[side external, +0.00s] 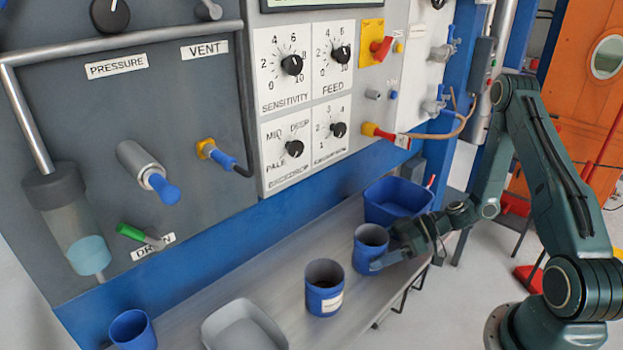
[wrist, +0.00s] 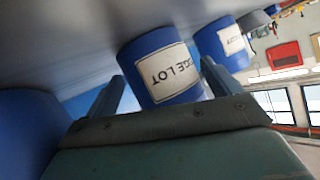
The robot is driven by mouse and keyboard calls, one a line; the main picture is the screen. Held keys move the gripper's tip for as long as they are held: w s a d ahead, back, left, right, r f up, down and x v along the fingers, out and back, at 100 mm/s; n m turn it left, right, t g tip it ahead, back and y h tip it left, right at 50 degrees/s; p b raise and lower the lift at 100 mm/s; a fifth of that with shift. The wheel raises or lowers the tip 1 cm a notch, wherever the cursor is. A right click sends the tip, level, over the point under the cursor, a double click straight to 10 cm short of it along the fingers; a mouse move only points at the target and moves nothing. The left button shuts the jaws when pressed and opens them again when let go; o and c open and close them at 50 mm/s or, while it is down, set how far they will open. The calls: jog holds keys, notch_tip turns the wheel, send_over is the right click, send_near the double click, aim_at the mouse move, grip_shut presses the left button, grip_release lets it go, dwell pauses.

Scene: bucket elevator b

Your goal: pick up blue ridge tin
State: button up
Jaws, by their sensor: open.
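The blue ridge tin (wrist: 160,65) fills the middle of the wrist view. Its white label is upside down there and partly reads "DGE LOT". In the side view the tin (side external: 370,243) stands upright on the grey shelf, open at the top, with its label not visible. My gripper (side external: 380,250) is at its right side, low down, with one finger across its lower front. In the wrist view my gripper (wrist: 162,75) is open, a finger on each side of the tin. I cannot tell whether either finger touches it.
A second blue tin (side external: 324,287) with a white label stands nearby; it also shows in the wrist view (wrist: 223,44). A blue bin (side external: 398,203) is behind my gripper. A grey tray (side external: 240,328) and another blue tin (side external: 132,330) are at left. The control panel (side external: 200,100) rises behind the shelf (side external: 285,255).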

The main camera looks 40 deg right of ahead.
jog(key=c, duration=0.9)
jog(key=shift+r, duration=0.15)
jog(key=shift+c, duration=0.6)
notch_tip(320, 180, up, 20)
dwell(0.3)
dwell(0.6)
